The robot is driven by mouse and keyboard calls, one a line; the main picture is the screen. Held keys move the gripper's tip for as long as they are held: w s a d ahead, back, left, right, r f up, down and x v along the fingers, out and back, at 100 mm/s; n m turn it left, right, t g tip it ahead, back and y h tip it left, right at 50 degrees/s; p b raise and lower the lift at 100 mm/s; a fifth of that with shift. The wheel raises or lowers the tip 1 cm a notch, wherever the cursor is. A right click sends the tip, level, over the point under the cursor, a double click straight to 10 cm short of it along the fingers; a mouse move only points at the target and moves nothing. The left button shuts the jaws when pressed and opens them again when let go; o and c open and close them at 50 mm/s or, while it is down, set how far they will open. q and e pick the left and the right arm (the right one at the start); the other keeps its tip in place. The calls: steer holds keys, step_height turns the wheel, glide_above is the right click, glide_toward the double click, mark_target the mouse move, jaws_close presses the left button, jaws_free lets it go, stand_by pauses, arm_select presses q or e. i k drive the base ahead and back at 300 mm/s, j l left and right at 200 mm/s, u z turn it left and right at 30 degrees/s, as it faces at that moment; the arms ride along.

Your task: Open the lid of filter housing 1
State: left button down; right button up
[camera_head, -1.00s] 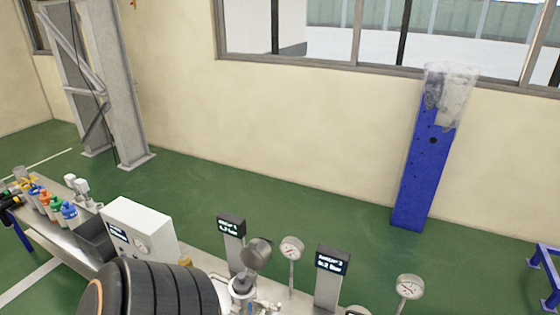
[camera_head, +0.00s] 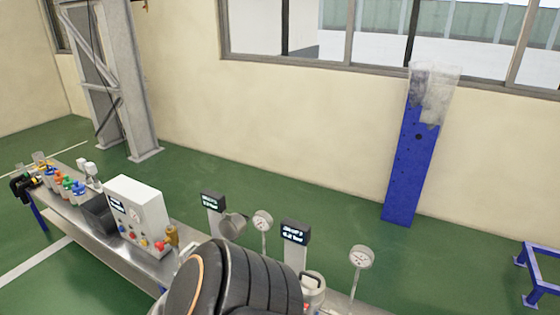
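A dark display post (camera_head: 211,203) stands on the steel bench; its lettering is too small to read surely. Next to it a round grey metal lid (camera_head: 232,225) stands tilted up. The housing body below this lid is hidden behind my black ribbed arm link. A second display post (camera_head: 295,233) stands to the right, with part of another metal housing (camera_head: 314,284) in front of it. I cannot tell for certain which housing is number 1. Neither of my grippers shows in the view.
Pressure gauges (camera_head: 262,220) (camera_head: 360,257) stand on stems. Several coloured bottles (camera_head: 66,185) are at the left end. Green floor lies behind.

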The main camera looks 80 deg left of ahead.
mark_target(231, 226)
steer(key=i+l+z, duration=0.7)
steer(key=i+l+u, duration=0.1)
steer(key=i, duration=0.3)
steer(key=i+l, duration=0.25)
steer(key=i+l+u, duration=0.15)
steer(key=i, duration=0.35)
steer(key=i+u, duration=0.45)
steer(key=i+l+u, duration=0.1)
steer(key=i+u, duration=0.35)
steer(key=i, duration=0.25)
steer(key=i+j+u, duration=0.1)
steer(key=i+u, duration=0.6)
steer(key=i+l+u, duration=0.15)
steer(key=i+u, duration=0.15)
steer(key=i+j+u, duration=0.1)
steer(key=i+u, duration=0.6)
steer(key=i+l+u, duration=0.1)
steer(key=i+u, duration=0.75)
steer(key=i, duration=0.15)
steer(key=i+u, duration=0.9)
steer(key=i, duration=0.2)
steer(key=i+l+u, duration=0.15)
steer(key=i+u, duration=0.3)
steer(key=i, duration=0.2)
steer(key=i+u, duration=0.7)
steer(key=i+l+u, duration=0.1)
steer(key=i+u, duration=0.3)
steer(key=k, duration=0.1)
